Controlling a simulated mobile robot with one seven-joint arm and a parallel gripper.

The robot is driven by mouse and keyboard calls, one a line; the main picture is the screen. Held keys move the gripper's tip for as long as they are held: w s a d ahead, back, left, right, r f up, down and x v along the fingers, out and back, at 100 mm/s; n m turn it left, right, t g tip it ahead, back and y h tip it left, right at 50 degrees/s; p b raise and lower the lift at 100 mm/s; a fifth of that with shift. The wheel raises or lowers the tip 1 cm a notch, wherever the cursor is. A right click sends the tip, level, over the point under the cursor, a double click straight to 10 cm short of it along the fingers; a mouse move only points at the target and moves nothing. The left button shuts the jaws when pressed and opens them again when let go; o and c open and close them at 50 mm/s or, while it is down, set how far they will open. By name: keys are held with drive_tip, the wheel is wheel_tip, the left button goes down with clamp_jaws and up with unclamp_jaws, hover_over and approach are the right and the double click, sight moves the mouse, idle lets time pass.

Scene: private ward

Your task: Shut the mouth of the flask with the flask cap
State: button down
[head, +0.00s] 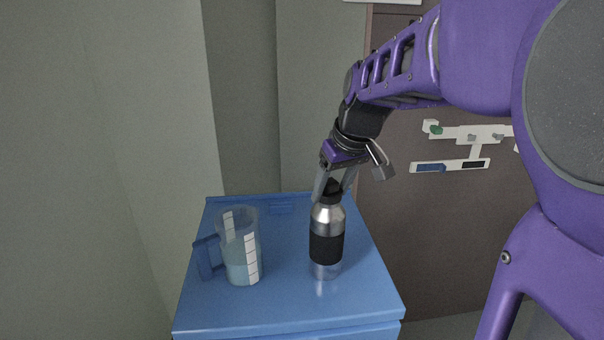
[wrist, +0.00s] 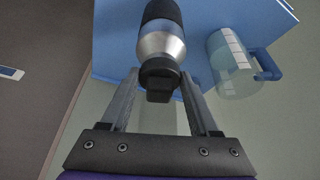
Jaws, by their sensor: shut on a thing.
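The flask (head: 326,247), steel with a black band, stands upright on the blue cabinet top; it also shows in the wrist view (wrist: 162,44). The black flask cap (head: 331,187) is at the flask's mouth, in line with its neck, and shows in the wrist view (wrist: 160,80). I see no clear gap between them, but cannot tell whether the cap is fully seated. My gripper (head: 333,190) is above the flask, its two fingers on either side of the cap and shut on it. In the wrist view my gripper (wrist: 160,80) partly frames the cap; the flask's mouth is hidden beneath it.
A clear measuring jug (head: 240,250) with a blue handle and pale liquid stands left of the flask. The blue cabinet top (head: 290,308) is bare in front. Walls stand close behind and at the left. A rail with fittings (head: 466,135) is on the dark panel at right.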

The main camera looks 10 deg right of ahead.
drive_tip(key=shift+a+m+h+p, duration=0.2)
drive_tip(key=shift+m+h+p, duration=0.55)
drive_tip(key=shift+m, duration=1.55)
drive_tip(key=m+h, duration=0.1)
drive_tip(key=m, duration=0.1)
drive_tip(key=m+h+b, duration=0.1)
drive_tip(key=m, duration=0.1)
drive_tip(key=shift+a+f+m, duration=0.1)
drive_tip(key=shift+a+m, duration=0.1)
drive_tip(key=shift+m, duration=0.1)
drive_tip(key=shift+m+b, duration=0.3)
drive_tip(key=shift+w+a+m+g+h, duration=0.1)
drive_tip(key=shift+m+g+h, duration=0.3)
drive_tip(key=shift+m, duration=0.6)
drive_tip(key=shift+m+h, duration=0.45)
drive_tip(key=shift+m, duration=0.85)
